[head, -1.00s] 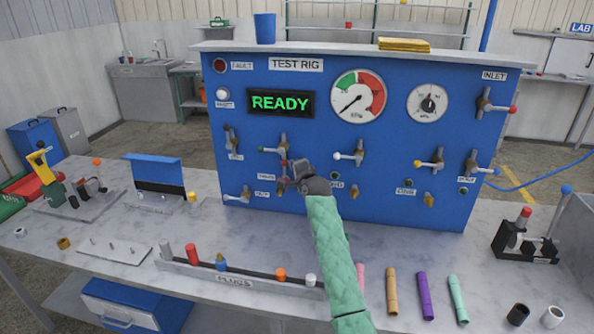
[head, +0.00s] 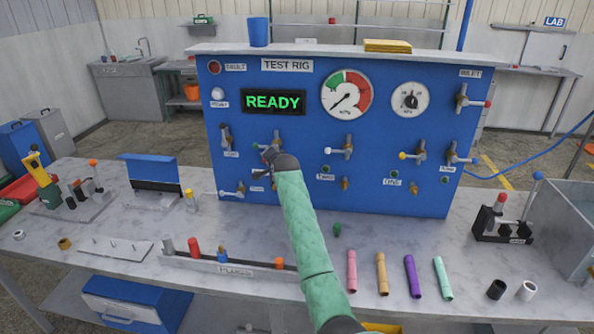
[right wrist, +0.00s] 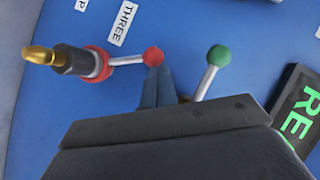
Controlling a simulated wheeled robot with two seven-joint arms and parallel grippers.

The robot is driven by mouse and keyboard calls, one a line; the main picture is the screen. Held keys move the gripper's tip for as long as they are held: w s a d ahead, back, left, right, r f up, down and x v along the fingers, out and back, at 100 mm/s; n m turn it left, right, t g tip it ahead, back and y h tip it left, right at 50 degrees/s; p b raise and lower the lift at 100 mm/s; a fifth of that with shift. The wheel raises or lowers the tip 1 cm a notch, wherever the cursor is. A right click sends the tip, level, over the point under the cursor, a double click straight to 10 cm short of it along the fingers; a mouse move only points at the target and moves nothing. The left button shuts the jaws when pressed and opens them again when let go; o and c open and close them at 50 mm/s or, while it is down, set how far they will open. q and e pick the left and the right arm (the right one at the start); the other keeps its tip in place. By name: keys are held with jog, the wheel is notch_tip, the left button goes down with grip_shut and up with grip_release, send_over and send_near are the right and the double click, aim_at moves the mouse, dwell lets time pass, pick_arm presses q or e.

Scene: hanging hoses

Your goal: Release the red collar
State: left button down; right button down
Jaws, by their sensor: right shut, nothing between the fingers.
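The red collar (right wrist: 98,63) sits around a dark fitting with a brass tip (right wrist: 38,55) in the right wrist view, near the label THREE. A metal lever runs from the collar to a red ball knob (right wrist: 153,56). My right gripper (right wrist: 156,72) is shut and empty, its fingertips right at the red knob. I cannot tell whether they touch it. In the head view my right gripper (head: 267,153) is at the blue panel's left half, and it and its arm hide the collar. My left gripper is not in view.
A lever with a green knob (right wrist: 218,56) stands close beside my fingers. The blue test rig panel (head: 330,190) carries several other levers and a lit READY display (head: 274,102). Several coloured tubes (head: 382,273) and a plug rack (head: 205,262) lie on the bench in front.

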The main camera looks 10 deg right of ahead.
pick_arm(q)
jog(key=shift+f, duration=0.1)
pick_arm(e)
jog(key=shift+a, duration=0.1)
dwell(0.4)
